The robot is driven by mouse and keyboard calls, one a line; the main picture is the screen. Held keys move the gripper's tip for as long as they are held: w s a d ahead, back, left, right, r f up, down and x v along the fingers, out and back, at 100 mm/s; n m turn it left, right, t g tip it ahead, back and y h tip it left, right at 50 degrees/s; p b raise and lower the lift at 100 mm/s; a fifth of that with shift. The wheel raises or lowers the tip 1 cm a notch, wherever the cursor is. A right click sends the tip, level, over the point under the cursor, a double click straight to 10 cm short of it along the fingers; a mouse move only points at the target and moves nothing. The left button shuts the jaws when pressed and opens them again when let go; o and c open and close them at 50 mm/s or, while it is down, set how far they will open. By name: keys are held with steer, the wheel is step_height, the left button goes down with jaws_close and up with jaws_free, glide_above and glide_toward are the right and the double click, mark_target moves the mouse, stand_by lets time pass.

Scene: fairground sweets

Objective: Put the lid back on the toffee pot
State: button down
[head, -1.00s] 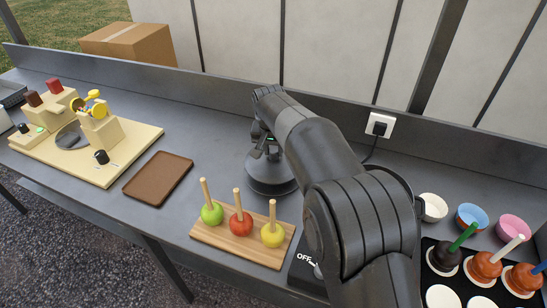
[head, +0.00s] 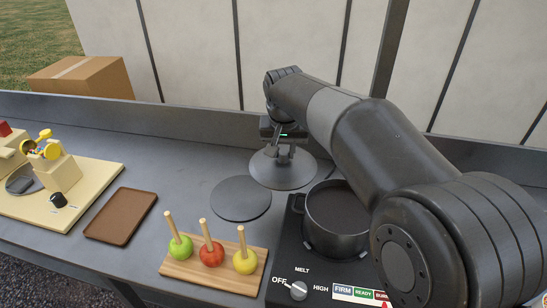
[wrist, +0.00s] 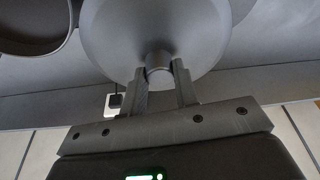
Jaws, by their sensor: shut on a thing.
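My gripper (head: 284,152) is shut on the knob of the grey round lid (head: 283,174). The lid is held up over the back of the counter, just left of the pot. In the wrist view the gripper (wrist: 160,75) has its two fingers either side of the knob, with the lid (wrist: 155,25) beyond. The dark toffee pot (head: 337,236) stands uncovered on the black burner, with brown toffee inside. Part of the pot's rim (wrist: 60,42) shows at the wrist view's upper left. My arm covers the pot's right side.
A flat dark round mat (head: 240,199) lies bare left of the burner (head: 285,245). In front, a wooden board (head: 205,278) holds three apples on sticks. A brown tray (head: 121,215) and a beige stand (head: 100,185) lie left. A raised edge runs along the back.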

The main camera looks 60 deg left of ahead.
steer(key=d+r, duration=0.1)
steer(key=d, duration=0.1)
steer(key=w+d+r, duration=0.1)
steer(key=d, duration=0.1)
steer(key=w+d+r, duration=0.1)
steer(key=d, duration=0.2)
steer(key=shift+w+r, duration=0.2)
steer(key=shift+r, duration=0.2)
steer(key=w+d+r, duration=0.2)
steer(key=d+r, duration=0.1)
steer(key=d, duration=0.7)
step_height(320, 180, down, 7)
steer(key=d, duration=0.1)
steer(key=shift+r+n, duration=0.2)
steer(key=shift+n, duration=0.1)
steer(key=shift+d+f, duration=0.15)
stand_by(0.9)
steer(key=c, duration=0.6)
jaws_free()
steer(key=shift+o, duration=0.2)
